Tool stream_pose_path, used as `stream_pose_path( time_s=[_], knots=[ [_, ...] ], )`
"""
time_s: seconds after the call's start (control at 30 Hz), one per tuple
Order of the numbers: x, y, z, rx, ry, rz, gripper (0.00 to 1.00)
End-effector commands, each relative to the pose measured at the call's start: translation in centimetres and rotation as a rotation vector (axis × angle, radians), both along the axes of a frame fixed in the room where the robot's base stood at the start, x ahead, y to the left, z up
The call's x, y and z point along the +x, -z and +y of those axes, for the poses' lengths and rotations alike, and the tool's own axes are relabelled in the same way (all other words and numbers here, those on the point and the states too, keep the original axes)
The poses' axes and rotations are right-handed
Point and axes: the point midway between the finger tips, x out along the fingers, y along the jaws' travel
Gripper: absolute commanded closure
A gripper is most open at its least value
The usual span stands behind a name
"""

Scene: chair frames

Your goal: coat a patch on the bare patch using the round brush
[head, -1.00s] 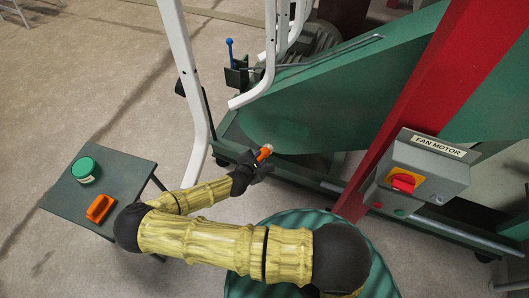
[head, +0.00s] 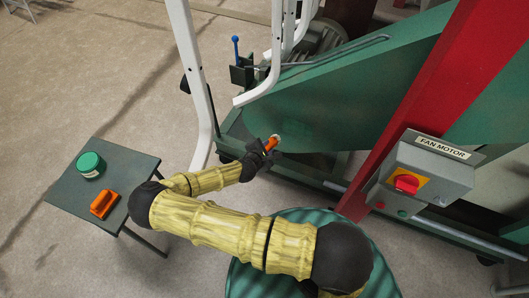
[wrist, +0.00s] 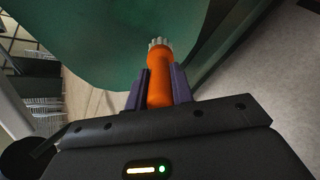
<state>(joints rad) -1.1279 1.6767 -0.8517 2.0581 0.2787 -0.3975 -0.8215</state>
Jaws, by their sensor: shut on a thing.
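The round brush (head: 271,144) has an orange handle and a pale bristle tip. My gripper (head: 264,149) is shut on its handle. In the wrist view the brush (wrist: 160,82) stands between the purple fingers of my gripper (wrist: 160,90), bristles pointing away from me. The bristle end lies in front of the lower left part of the green panel (head: 360,100); I cannot tell whether it touches. The panel (wrist: 110,40) also fills the upper wrist view. I cannot make out the bare patch's outline clearly; the arm and brush may cover part of it.
A small dark table (head: 125,170) at left holds a green-lidded tub (head: 90,164) and an orange tool (head: 104,204). White bent bars (head: 190,70) stand left of the panel. A red post (head: 420,90) and a grey fan motor switch box (head: 425,175) stand at right.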

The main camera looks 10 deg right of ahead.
Motion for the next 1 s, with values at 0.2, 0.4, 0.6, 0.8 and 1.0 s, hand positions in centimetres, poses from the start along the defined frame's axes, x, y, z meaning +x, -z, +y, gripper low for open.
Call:
stream_pose_path(
  time_s=[0.2, 0.4, 0.6, 0.8, 1.0],
  knots=[
    [1.8, 0.0, -1.3, -0.001, 0.001, -0.002, 1.00],
    [3.0, 0.0, -2.2, -0.002, 0.002, -0.002, 1.00],
    [3.4, 0.0, -2.5, -0.003, 0.001, -0.001, 1.00],
    [3.4, 0.0, -2.5, -0.002, 0.001, -0.002, 1.00],
    [3.4, 0.0, -2.5, -0.002, 0.001, -0.002, 1.00]
  ],
)
